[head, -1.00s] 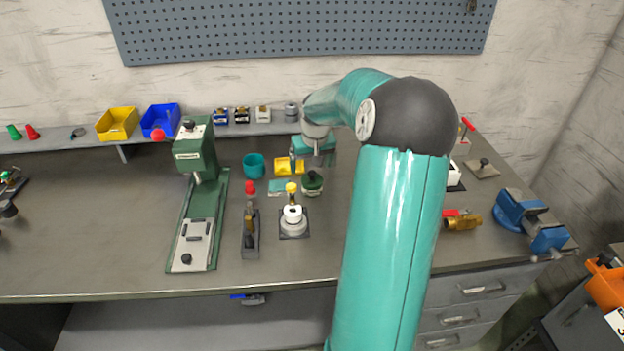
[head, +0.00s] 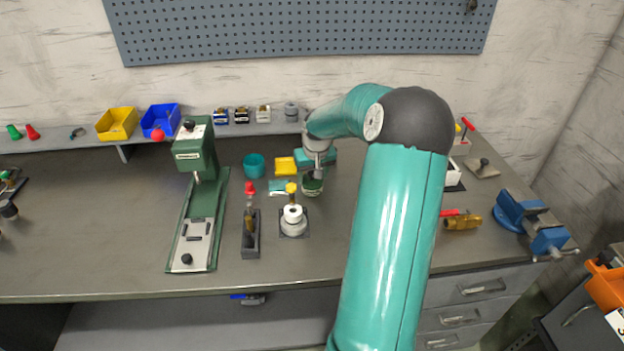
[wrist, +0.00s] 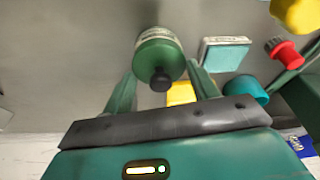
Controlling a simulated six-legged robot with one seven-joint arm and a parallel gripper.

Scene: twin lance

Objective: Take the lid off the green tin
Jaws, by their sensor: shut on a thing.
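The green tin (head: 313,193) stands on the bench, mostly hidden under my gripper (head: 315,173) in the head view. In the wrist view its pale label (wrist: 148,36) shows behind the round green lid (wrist: 157,55), which has a black knob (wrist: 160,79). My gripper's two fingers (wrist: 160,70) reach to opposite sides of the lid and are shut on it. The knob sits between the fingers. I cannot tell whether the lid is seated on the tin or raised a little.
A green press (head: 198,200) stands farther left. The bench right of the tin is partly hidden by my arm.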

